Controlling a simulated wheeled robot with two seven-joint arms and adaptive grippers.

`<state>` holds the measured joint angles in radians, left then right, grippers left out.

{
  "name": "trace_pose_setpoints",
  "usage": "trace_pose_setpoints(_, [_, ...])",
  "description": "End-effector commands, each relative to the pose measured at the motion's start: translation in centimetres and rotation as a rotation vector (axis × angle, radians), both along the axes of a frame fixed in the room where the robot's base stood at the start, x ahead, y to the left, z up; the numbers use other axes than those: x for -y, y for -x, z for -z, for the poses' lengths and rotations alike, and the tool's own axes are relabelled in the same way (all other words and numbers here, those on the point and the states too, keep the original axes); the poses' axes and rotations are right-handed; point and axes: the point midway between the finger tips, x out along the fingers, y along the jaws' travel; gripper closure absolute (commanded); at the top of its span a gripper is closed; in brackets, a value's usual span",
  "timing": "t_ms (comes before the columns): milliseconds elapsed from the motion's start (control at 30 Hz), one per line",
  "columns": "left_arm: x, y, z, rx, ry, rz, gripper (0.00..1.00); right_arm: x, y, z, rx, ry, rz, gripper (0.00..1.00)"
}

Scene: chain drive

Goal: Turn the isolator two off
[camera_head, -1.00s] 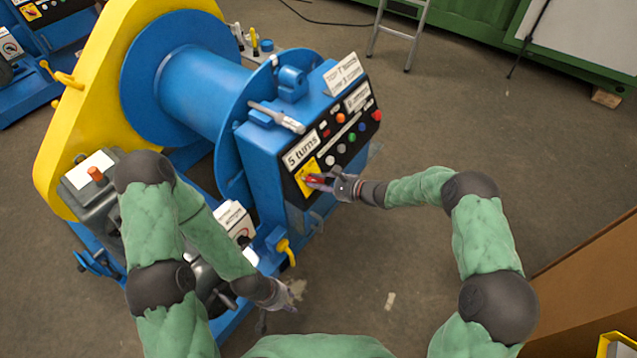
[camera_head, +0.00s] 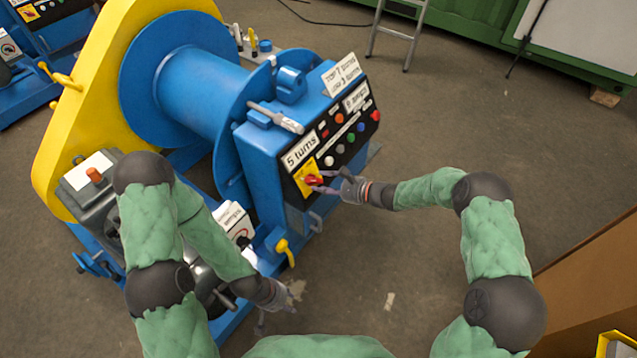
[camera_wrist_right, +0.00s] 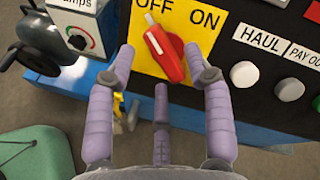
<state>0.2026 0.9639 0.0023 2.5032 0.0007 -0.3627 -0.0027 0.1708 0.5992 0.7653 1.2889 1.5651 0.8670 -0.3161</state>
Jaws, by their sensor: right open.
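The isolator switch is a red rotary handle (camera_head: 313,180) on a yellow plate (camera_head: 304,171) at the lower left of the black control panel. In the right wrist view the handle (camera_wrist_right: 165,52) slants from upper left to lower right, its white-marked tip just under the word OFF. My right gripper (camera_head: 324,181) is open in front of it; in the wrist view its fingers (camera_wrist_right: 160,75) stand either side of the handle's lower end, apart from it. No number for this isolator is readable. My left gripper (camera_head: 279,308) looks open and empty, low beside the machine.
The panel carries several buttons, including white (camera_head: 328,161) and HAUL (camera_wrist_right: 244,75). The blue drum (camera_head: 190,88) and yellow guard (camera_head: 75,130) stand left. A yellow lever (camera_head: 286,250) sits below the panel.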

Motion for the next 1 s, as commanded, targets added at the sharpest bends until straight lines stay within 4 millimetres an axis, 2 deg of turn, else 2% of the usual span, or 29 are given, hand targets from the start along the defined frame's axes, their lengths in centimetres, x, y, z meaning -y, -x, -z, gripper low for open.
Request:
trace_pose_setpoints(200, [0.0,0.0,0.0,0.0,0.0,0.0,0.6,4.0,1.9,-1.4,0.0,0.0,0.004,0.48])
trace_pose_setpoints(400, [0.0,0.0,0.0,0.0,0.0,0.0,0.6,6.7,3.3,-2.3,0.0,0.001,0.002,0.48])
trace_pose_setpoints(600, [0.0,0.0,0.0,0.0,0.0,0.0,0.6,7.9,3.9,-2.7,0.0,0.001,0.001,0.48])
trace_pose_setpoints(1000, [0.0,0.0,0.0,0.0,0.0,0.0,0.6,8.0,4.0,-2.7,0.0,0.001,-0.001,0.48])
